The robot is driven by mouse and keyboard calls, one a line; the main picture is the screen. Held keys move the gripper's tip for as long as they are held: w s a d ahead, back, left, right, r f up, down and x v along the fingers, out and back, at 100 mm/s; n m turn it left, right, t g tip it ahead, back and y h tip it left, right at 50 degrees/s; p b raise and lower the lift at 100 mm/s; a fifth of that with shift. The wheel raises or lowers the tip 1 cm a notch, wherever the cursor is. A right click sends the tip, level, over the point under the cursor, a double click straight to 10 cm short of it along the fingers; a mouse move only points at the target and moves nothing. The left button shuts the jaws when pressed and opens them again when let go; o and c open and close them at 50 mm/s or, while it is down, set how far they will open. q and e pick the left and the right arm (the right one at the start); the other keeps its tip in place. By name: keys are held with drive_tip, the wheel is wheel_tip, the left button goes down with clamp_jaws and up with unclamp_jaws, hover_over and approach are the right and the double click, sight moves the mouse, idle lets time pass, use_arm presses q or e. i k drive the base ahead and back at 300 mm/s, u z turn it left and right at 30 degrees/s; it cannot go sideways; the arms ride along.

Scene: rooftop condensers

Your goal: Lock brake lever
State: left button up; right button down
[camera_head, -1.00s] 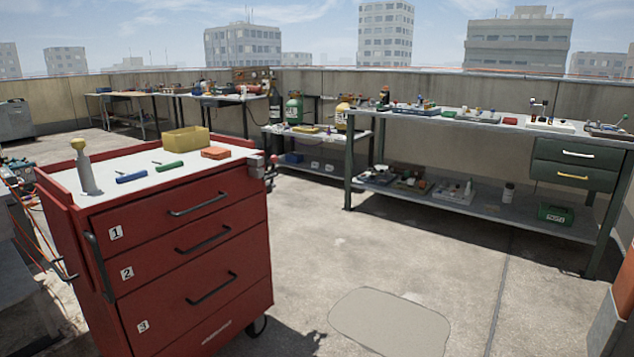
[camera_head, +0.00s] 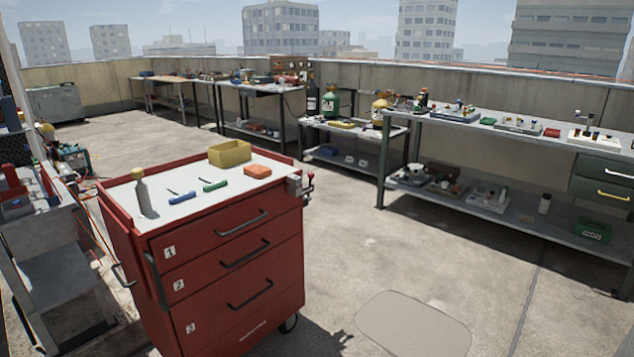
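A red tool cart (camera_head: 225,275) with a white top stands at the left front. At its right rear top corner is a small grey block (camera_head: 294,185) with a dark lever-like part (camera_head: 308,186) that has a red end; this may be the brake lever. It is too small to tell its position. A caster wheel (camera_head: 289,323) shows under the cart's right side. Neither of my grippers is in view.
The cart top holds a yellow bin (camera_head: 230,153), a grey bottle (camera_head: 142,195), blue and green tools and an orange block (camera_head: 257,171). A long workbench (camera_head: 500,212) stands at the right. The floor (camera_head: 350,245) between them is open.

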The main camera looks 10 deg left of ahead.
sight(310, 174)
drive_tip(key=u, duration=0.95)
drive_tip(key=i, duration=1.35)
drive_tip(key=z, duration=1.5)
